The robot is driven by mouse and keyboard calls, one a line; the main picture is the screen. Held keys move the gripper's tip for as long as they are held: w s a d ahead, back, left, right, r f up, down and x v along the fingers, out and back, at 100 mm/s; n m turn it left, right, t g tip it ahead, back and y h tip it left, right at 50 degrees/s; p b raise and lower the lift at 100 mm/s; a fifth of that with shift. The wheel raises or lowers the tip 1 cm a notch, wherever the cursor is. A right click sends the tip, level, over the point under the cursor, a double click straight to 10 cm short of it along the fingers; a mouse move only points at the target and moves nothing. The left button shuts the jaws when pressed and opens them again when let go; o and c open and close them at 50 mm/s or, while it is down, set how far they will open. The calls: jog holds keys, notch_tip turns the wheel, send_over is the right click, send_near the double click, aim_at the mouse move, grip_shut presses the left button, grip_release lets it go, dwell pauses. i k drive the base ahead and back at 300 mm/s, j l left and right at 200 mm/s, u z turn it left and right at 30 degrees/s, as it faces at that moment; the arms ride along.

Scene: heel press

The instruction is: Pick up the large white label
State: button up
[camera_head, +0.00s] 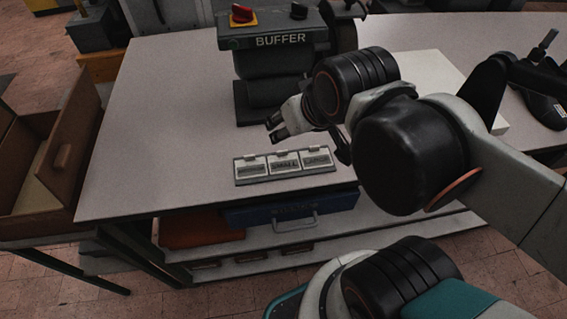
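A grey holder (285,166) with three compartments lies near the table's front edge. Each compartment has a white label with dark lettering. The right one (317,157) appears to be the large white label. The middle one (285,162) reads SMALL, and the left one (251,167) is too small to read surely. My gripper (277,128) is above and behind the holder, pointing down and left. Its dark fingertips look apart, with nothing seen between them. It does not touch the labels. My wrist hides part of the table to the right of the holder.
A dark machine marked BUFFER (280,41) stands behind my gripper. A white board (440,66) lies behind my arm. A dark device (545,108) is at the far right. The table (155,120) is clear on the left. A blue drawer (290,213) sits below its front edge.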

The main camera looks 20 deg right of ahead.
aim_at(315, 157)
jog(key=z, duration=1.65)
jog(key=k+j, duration=0.1)
jog(key=j, duration=0.25)
jog(key=k+j, duration=0.15)
jog(key=j, duration=0.15)
jog(key=k+j, duration=0.1)
jog(key=j, duration=0.25)
jog(key=k+j, duration=0.1)
jog(key=j, duration=0.25)
jog(key=k+j, duration=0.15)
jog(key=j, duration=0.2)
